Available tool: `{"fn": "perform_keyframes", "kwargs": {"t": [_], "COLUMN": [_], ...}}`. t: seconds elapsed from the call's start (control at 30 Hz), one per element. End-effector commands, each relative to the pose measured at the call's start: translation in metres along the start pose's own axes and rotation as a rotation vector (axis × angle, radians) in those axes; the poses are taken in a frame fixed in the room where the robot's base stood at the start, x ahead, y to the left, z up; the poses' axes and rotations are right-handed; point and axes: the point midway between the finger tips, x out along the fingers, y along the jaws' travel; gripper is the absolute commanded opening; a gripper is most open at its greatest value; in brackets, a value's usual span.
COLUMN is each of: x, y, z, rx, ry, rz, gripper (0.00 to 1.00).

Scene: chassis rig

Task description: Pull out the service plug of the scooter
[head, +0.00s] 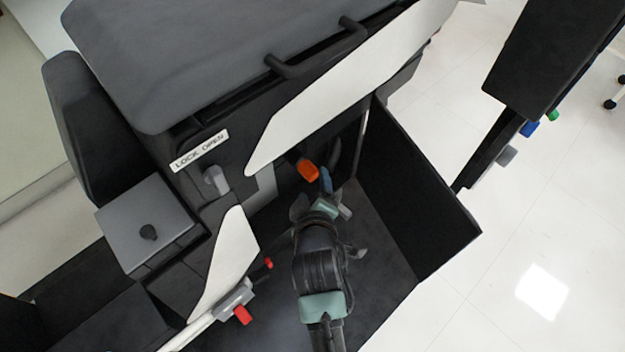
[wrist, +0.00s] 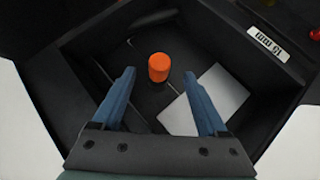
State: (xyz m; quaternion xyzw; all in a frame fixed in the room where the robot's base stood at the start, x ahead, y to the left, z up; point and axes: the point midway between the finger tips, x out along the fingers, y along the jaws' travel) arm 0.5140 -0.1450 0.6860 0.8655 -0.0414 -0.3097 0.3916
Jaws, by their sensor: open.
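The orange service plug (head: 308,170) sits in the recess under the scooter's grey seat in the head view. In the wrist view the plug (wrist: 158,67) is a short orange cylinder inside a dark, open compartment. My gripper (head: 325,182) is just right of and below the plug in the head view, with blue fingers. In the wrist view my gripper (wrist: 159,78) is open and empty. The plug appears between the lines of the two fingers, beyond their tips, and no contact shows. The plug's base is dark and hard to make out.
A dark upright panel (head: 410,185) stands right of my arm. White body panels (head: 340,85) flank the recess. A "LOCK OPEN" label (head: 199,150) is above a grey knob (head: 216,180). A red-ended lever (head: 242,314) is at lower left.

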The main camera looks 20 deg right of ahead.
Motion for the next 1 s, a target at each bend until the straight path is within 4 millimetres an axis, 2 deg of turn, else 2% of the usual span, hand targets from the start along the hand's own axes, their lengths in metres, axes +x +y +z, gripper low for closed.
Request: {"fn": "perform_keyframes", "kwargs": {"t": [0.03, 0.1, 0.3, 0.67, 0.77, 1.0], "x": [0.011, 0.022, 0.042, 0.046, 0.046, 0.046], "y": [-0.001, -0.001, -0.001, 0.000, 0.000, 0.000], "z": [0.001, 0.001, 0.000, -0.001, -0.001, -0.001], "rx": [0.003, 0.003, 0.002, 0.001, 0.001, 0.001], "ry": [0.000, 0.001, 0.001, 0.001, 0.001, 0.001], "rz": [0.002, 0.001, 0.000, 0.001, 0.000, 0.000], "gripper": [0.76, 0.76, 0.76, 0.76, 0.62, 0.18]}}
